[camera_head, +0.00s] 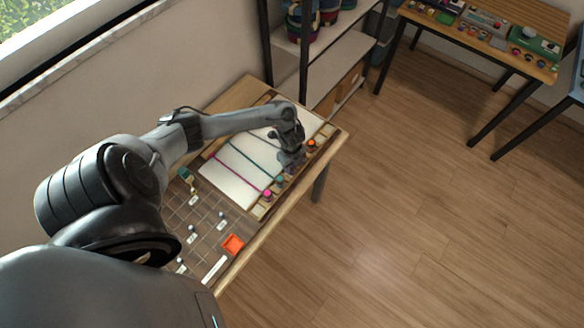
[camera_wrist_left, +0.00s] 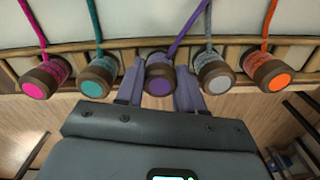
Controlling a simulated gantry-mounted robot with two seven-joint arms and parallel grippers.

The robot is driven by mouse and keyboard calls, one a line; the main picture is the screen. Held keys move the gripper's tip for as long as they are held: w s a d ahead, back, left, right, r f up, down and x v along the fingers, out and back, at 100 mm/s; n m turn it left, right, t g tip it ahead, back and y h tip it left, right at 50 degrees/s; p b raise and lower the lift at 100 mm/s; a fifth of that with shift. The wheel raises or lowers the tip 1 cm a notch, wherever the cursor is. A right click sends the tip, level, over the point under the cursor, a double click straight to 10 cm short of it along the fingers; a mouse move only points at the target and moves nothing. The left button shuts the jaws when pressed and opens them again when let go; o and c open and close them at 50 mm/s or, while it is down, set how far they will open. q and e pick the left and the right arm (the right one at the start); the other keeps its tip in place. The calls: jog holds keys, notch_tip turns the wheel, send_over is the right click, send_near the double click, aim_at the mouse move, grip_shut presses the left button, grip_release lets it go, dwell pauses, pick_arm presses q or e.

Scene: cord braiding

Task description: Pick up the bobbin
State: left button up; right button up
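Several bobbins with coloured ends sit in a row along the wooden rack: pink (camera_wrist_left: 38,82), teal (camera_wrist_left: 96,80), purple (camera_wrist_left: 159,82), grey (camera_wrist_left: 216,78) and orange (camera_wrist_left: 270,74). Each has a cord of its colour running up over the white board. My left gripper (camera_wrist_left: 159,88) is at the rack with one finger on each side of the purple bobbin. I cannot tell whether the fingers press on it. In the head view my left gripper (camera_head: 290,160) hides the middle bobbins. My right gripper is not in view.
The white board (camera_head: 232,185) lies on the wooden table (camera_head: 232,96). The neighbouring teal and grey bobbins are close to my fingers. A shelf stands behind the table.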

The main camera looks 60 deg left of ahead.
pick_arm(q)
jog(key=shift+c, duration=0.8)
jog(key=shift+r, duration=0.1)
jog(key=shift+r, duration=0.5)
jog(key=r, duration=0.3)
jog(key=shift+d+r+p, duration=0.2)
jog(key=shift+d+p, duration=0.05)
jog(key=shift+p, duration=0.15)
jog(key=w+d+r+p, duration=0.1)
jog(key=d+r+p, duration=0.2)
jog(key=d+r, duration=0.3)
jog(key=shift+w+d+r+p, duration=0.2)
jog(key=shift+d+p, duration=0.1)
jog(key=shift+d, duration=2.25)
